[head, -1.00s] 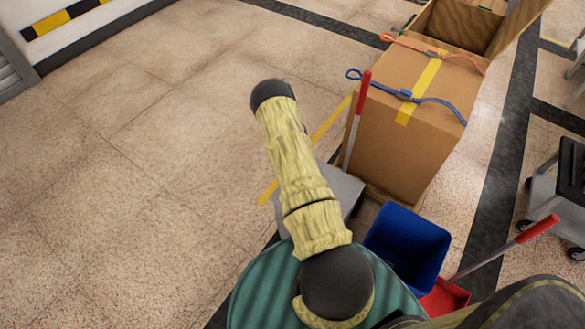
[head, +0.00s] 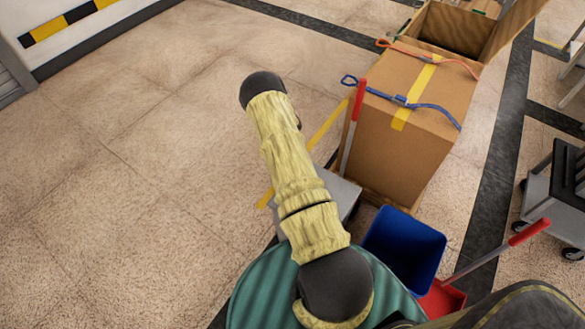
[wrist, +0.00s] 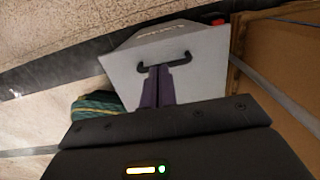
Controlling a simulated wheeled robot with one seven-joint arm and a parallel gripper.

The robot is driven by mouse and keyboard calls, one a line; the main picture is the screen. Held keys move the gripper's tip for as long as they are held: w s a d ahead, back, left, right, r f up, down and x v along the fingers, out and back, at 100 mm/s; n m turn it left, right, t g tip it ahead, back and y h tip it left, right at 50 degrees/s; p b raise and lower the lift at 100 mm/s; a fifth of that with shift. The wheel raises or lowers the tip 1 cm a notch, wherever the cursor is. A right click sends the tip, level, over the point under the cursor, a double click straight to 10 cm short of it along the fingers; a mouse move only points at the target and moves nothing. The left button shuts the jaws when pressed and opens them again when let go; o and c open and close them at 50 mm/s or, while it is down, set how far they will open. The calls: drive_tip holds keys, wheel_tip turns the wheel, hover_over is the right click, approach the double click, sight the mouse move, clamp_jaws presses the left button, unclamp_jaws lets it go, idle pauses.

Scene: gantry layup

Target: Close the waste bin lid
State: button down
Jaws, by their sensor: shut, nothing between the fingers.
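A light grey box-shaped bin (wrist: 190,65) with a black bar handle (wrist: 180,62) fills the middle of the wrist view. Dark marking, too small to read, runs near its far edge. In the head view, part of the grey bin (head: 345,193) shows beyond my arm, which covers the rest. I cannot tell from these views how far its lid is open. My gripper (wrist: 157,68) has its two purple fingers together and empty. Their tips overlap the handle in the wrist view, and contact is unclear. My arm hides the gripper in the head view.
A large cardboard box (head: 410,110) with straps stands close right of the bin. A red-handled tool (head: 353,120) leans between them. A blue bin (head: 405,248) and a red dustpan (head: 442,297) stand at the lower right. The floor at left (head: 120,180) is clear.

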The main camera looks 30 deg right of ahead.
drive_tip(key=w+a+r, duration=0.1)
drive_tip(key=w+r, duration=0.2)
drive_tip(key=r, duration=0.2)
drive_tip(key=shift+w+a+r, duration=0.15)
drive_tip(key=shift+a+r, duration=0.1)
drive_tip(key=shift+a, duration=0.1)
drive_tip(key=shift+r, duration=0.1)
drive_tip(key=s+a+r+n, duration=0.4)
drive_tip(key=a+r+n, duration=0.25)
drive_tip(key=r, duration=0.35)
drive_tip(key=s+a+r+n, duration=0.4)
drive_tip(key=a+r+n, duration=0.1)
drive_tip(key=r+n, duration=0.35)
drive_tip(key=s+a+r+n+t, duration=0.1)
drive_tip(key=s+a+r+n, duration=0.3)
drive_tip(key=s+r+n, duration=0.3)
drive_tip(key=s+a+r+n+t, duration=0.1)
drive_tip(key=s+a+r+n, duration=0.35)
drive_tip(key=s+n, duration=0.45)
drive_tip(key=w+p+v, duration=0.3)
drive_tip(key=p+v, duration=1.2)
drive_tip(key=shift+d+r+p, duration=0.15)
drive_tip(key=shift+r+p, duration=0.2)
drive_tip(key=shift+r, duration=0.2)
